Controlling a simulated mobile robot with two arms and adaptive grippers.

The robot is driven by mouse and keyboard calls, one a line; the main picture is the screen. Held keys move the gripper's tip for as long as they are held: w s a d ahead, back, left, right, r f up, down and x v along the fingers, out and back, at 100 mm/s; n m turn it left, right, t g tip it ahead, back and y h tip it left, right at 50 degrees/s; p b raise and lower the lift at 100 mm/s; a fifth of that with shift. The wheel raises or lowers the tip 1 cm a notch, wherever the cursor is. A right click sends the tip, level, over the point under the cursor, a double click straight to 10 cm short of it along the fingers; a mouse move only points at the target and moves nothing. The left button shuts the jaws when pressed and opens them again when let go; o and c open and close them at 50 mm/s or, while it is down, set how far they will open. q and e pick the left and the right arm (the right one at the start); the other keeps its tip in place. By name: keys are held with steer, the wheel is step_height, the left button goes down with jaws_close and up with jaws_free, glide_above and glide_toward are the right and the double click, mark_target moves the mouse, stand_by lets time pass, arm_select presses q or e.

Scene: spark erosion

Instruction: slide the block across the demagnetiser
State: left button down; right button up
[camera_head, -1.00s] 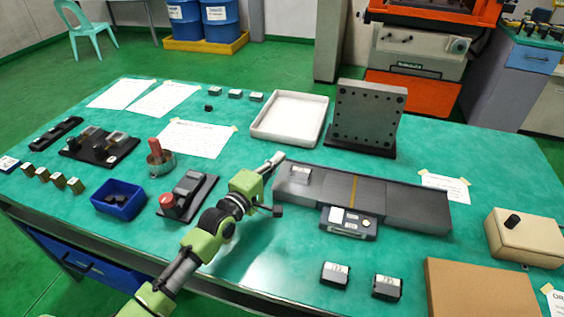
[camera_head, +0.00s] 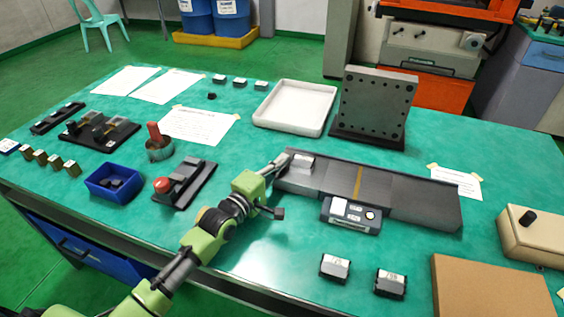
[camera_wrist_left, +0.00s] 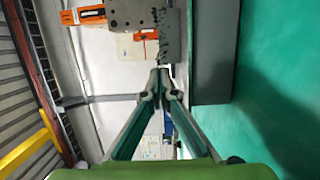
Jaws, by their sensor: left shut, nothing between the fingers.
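The demagnetiser (camera_head: 412,205) is a long dark grey bed with a brown-yellow stripe across its middle and a small control box (camera_head: 351,215) on its front side. A small grey block with a pale top (camera_head: 302,163) sits on the bed's left end. My left gripper (camera_head: 281,161) is shut and empty, its tips just left of the block; I cannot tell whether they touch it. In the left wrist view its fingers (camera_wrist_left: 164,76) meet at the tips, with the dark bed (camera_wrist_left: 213,50) to the right. My right gripper is not in view.
An angle plate (camera_head: 377,103) and a white tray (camera_head: 322,126) stand behind the bed. Two labelled blocks (camera_head: 335,268) (camera_head: 390,284) lie in front. A red-knobbed fixture (camera_head: 185,183), a blue bin (camera_head: 98,192) and a beige box (camera_head: 515,246) stand around it.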

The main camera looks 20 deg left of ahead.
mark_target(328, 181)
arm_select(q)
steer(key=shift+d, duration=0.15)
steer(key=d+p, duration=0.1)
steer(key=d, duration=0.3)
steer(key=d+p, duration=0.1)
steer(key=d, duration=0.3)
steer(key=d+p, duration=0.2)
steer(key=d, duration=0.2)
steer(key=shift+s+r, duration=0.1)
steer(key=shift+s, duration=0.15)
steer(key=shift+d, duration=0.5)
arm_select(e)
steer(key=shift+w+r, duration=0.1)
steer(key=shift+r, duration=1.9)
